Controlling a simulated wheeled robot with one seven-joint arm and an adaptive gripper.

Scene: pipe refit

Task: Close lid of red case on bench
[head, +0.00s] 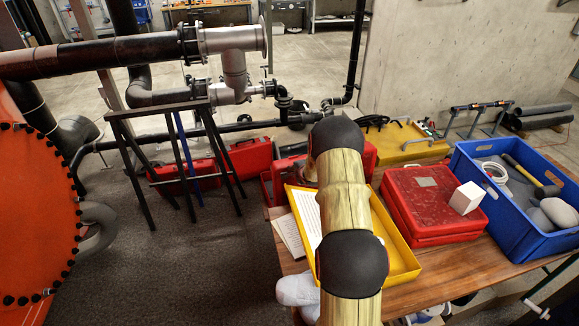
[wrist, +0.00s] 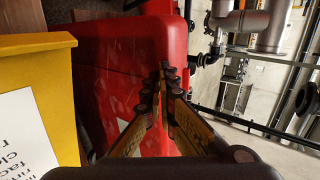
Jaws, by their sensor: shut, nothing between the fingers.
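A red case (head: 428,218) lies flat on the wooden bench (head: 470,268) in the head view, and its lid looks down. A pale label is on its top. A second red case (head: 368,160) shows behind my arm, past the yellow tray; my arm hides much of it, so its lid position is unclear. In the wrist view a large scuffed red case surface (wrist: 110,70) fills the middle. My gripper (wrist: 165,72) is shut and empty in front of this surface; I cannot tell whether it touches. The head view hides my gripper behind my arm.
A yellow tray (head: 405,262) with papers is beneath my arm; its edge also shows in the wrist view (wrist: 40,60). A white box (head: 466,198) is at the nearer case's right edge. A blue crate (head: 510,222) with tools stands at right. Pipes (head: 110,55) run at upper left.

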